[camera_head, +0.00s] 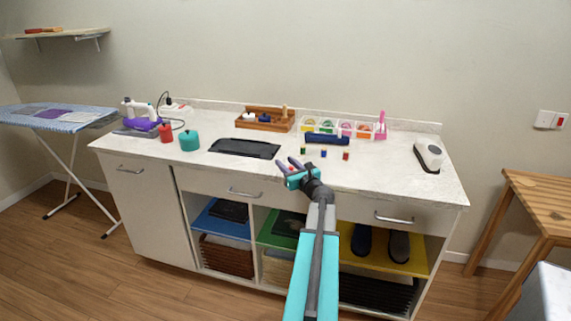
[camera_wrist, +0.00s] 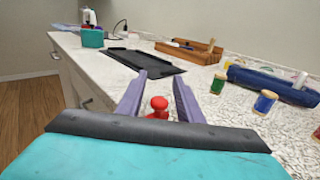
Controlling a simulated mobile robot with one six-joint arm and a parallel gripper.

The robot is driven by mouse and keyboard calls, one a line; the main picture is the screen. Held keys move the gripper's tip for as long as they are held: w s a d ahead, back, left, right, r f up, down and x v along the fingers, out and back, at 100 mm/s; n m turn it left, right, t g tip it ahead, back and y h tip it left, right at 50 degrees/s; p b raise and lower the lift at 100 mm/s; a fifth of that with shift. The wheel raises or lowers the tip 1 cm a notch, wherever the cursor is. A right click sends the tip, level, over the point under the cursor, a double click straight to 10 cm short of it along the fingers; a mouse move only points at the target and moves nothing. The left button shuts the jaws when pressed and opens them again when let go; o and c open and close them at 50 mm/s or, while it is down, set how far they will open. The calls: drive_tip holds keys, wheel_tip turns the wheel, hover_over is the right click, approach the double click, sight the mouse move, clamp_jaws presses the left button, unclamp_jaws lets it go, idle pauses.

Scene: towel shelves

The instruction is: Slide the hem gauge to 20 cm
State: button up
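A small red knob (camera_wrist: 158,106) stands between the fingers of my gripper (camera_wrist: 158,95) in the wrist view, with a gap on both sides. My gripper (camera_head: 289,165) also shows in the head view, low over the front part of the white counter, its purple fingers pointing toward the back left. It is open. I cannot tell whether the knob belongs to the hem gauge; no scale or numbers can be read, and what lies under the knob is hidden by the gripper.
A black mat (camera_head: 244,148) lies left of my gripper. Green (camera_head: 303,150), blue (camera_head: 323,154) and red (camera_head: 346,156) spools stand to the right, before a dark blue roll (camera_head: 328,139). A wooden tray (camera_head: 250,124) is behind. A white device (camera_head: 430,155) stands far right.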

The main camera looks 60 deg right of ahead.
drive_tip(key=shift+w, duration=0.1)
clamp_jaws()
idle(0.5)
